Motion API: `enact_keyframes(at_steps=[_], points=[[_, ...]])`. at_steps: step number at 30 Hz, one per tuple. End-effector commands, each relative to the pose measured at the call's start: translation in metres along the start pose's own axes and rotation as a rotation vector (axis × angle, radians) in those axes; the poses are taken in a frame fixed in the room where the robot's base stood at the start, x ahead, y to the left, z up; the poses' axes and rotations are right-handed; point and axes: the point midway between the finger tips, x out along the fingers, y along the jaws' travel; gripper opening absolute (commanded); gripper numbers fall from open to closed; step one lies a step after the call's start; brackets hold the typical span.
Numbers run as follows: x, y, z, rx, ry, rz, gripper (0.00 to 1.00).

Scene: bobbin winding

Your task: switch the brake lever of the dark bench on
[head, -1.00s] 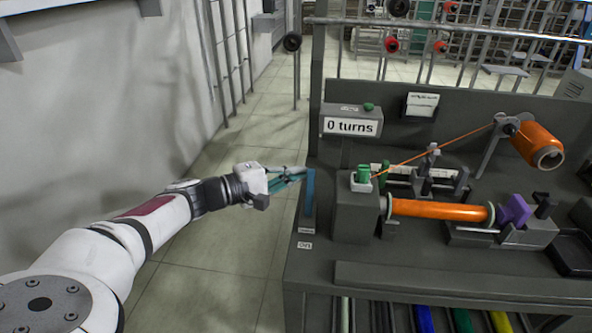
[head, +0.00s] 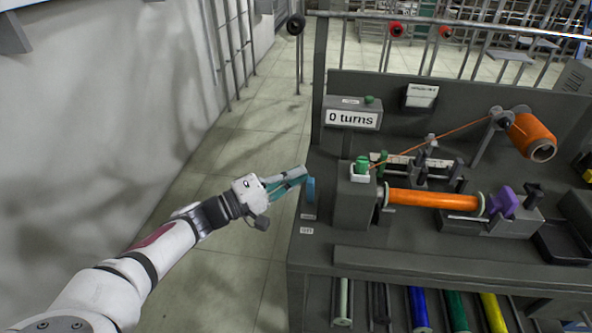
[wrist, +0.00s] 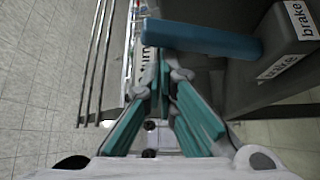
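The dark bench (head: 440,262) stands on the right in the head view. Its blue brake lever (head: 310,190) is at the bench's left end, beside a grey housing (head: 352,212). A small white label (head: 306,231) lies just in front of the lever. In the wrist view, the lever is a blue bar (wrist: 200,38) crossing beyond the fingertips, near a block marked "brake" (wrist: 285,66). My gripper (head: 304,177) comes from the left, its fingertips close to the lever. Its teal fingers (wrist: 165,85) are apart with nothing between them. I cannot tell whether they touch the lever.
The bench also carries an orange bobbin (head: 435,199), an orange spool (head: 530,137) with thread, and a "0 turns" display (head: 351,118). Several coloured rods lie below. Open tiled floor (head: 215,240) lies left of the bench, before a pale wall (head: 100,120).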

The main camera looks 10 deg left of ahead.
Motion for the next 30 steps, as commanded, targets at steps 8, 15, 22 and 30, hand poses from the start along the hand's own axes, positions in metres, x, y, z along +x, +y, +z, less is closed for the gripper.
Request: enact_keyframes(at_steps=[8,15,22,30], points=[[-0.001,-0.002,0.005,-0.004,-0.009,-0.001,0.00],[-0.001,-0.003,0.005,-0.005,-0.012,-0.001,0.00],[0.014,0.002,-0.007,-0.003,-0.015,-0.001,0.00],[-0.010,0.001,-0.023,-0.002,-0.004,-0.003,0.00]])
